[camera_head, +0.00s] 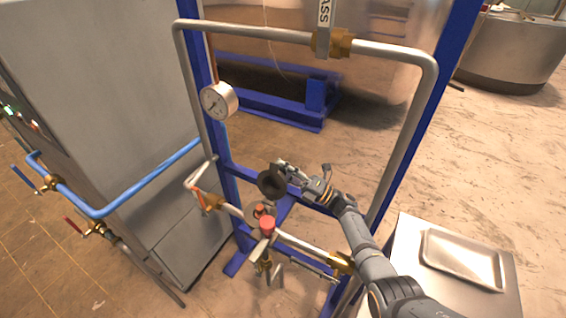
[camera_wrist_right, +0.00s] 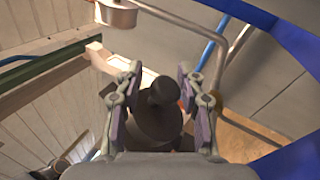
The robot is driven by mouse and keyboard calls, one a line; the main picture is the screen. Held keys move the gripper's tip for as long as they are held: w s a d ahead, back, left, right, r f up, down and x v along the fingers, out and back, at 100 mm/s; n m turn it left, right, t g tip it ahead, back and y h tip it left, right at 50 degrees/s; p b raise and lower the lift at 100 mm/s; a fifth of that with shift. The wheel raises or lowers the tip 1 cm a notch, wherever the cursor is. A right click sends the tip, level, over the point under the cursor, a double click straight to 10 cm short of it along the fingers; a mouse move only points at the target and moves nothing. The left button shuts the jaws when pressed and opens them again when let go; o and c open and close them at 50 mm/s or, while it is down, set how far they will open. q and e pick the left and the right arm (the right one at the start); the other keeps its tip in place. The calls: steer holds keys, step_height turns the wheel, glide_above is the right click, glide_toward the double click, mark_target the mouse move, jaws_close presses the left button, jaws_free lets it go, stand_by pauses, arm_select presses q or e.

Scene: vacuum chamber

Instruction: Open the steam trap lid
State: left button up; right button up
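The steam trap lid (camera_head: 271,184) is a dark round disc. In the head view it stands tilted up above the trap body (camera_head: 262,211) on the lower pipe, its dark face towards me. A hinge cannot be made out. My right gripper (camera_head: 283,168) is just behind the lid. In the right wrist view the lid's dark knob (camera_wrist_right: 162,93) lies between the two fingers of my right gripper (camera_wrist_right: 160,100). My left gripper is not in view.
A blue frame (camera_head: 229,170) with grey pipes surrounds the trap. A pressure gauge (camera_head: 219,101) hangs at upper left. A grey cabinet (camera_head: 100,80) stands left, and a metal tray (camera_head: 462,258) lies at right.

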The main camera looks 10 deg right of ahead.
step_height(320, 180, up, 9)
steer(key=shift+s+r, duration=0.1)
stand_by(0.4)
